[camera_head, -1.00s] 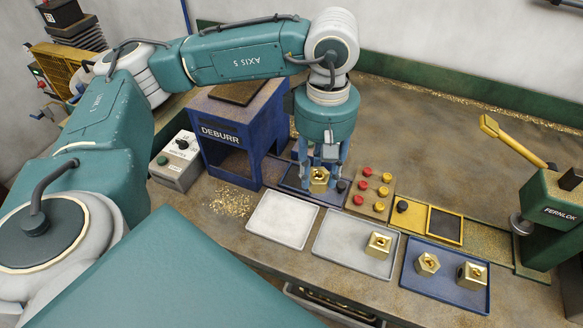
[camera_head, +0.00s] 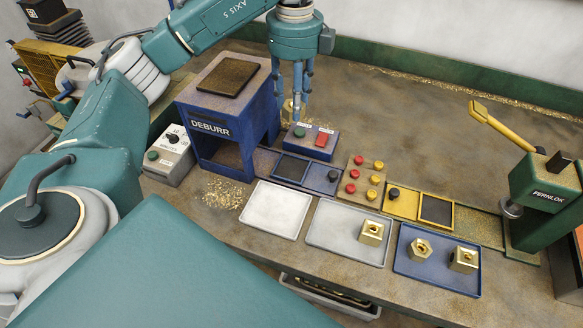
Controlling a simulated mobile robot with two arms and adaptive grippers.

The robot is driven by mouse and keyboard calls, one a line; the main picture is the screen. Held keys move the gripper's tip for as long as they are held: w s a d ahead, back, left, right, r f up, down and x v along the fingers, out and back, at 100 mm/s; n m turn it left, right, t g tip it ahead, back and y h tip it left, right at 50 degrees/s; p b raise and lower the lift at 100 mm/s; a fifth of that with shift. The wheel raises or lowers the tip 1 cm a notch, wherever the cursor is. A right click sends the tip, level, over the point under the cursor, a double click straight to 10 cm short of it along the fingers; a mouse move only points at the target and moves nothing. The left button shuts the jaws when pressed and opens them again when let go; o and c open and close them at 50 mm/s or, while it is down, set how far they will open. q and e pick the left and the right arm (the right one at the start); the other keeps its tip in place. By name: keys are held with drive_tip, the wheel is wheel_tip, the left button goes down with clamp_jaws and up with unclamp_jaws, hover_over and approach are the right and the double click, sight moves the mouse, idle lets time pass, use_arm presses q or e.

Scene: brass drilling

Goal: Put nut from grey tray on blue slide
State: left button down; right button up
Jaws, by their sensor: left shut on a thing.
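My left gripper (camera_head: 299,112) is behind the small blue button box, beside the DEBURR machine. It is shut on a brass nut (camera_head: 288,110), which is partly hidden by the fingers. The blue slide (camera_head: 265,161), with a dark square pocket (camera_head: 291,168) and a black knob, lies in front of the button box, and its pocket is empty. The grey tray (camera_head: 328,237) holds one brass nut (camera_head: 371,232) near its right side. My right gripper is not in view.
The blue DEBURR machine (camera_head: 208,128) stands left of the gripper. The button box (camera_head: 318,147) is close to the fingers. A pale empty tray (camera_head: 274,210) and a blue tray (camera_head: 437,277) with two nuts lie in front. A green FERNLOK press (camera_head: 540,200) stands right.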

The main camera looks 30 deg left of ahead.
use_arm(q)
drive_tip(key=n, duration=0.2)
drive_tip(key=shift+w+a+r+n, duration=0.1)
drive_tip(key=shift+w+a+n, duration=0.05)
drive_tip(key=shift+a+n, duration=0.2)
drive_tip(key=shift+f, duration=0.4)
wheel_tip(320, 180, down, 8)
drive_tip(key=b, duration=0.1)
approach(292, 168)
drive_tip(key=shift+n+p, duration=0.25)
drive_tip(key=shift+p, duration=0.2)
wheel_tip(292, 168, down, 5)
drive_tip(key=shift+r+p, duration=0.1)
drive_tip(key=shift+p, duration=0.35)
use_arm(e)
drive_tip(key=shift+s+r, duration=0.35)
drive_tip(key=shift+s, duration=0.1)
use_arm(q)
drive_tip(key=shift+f, duration=0.2)
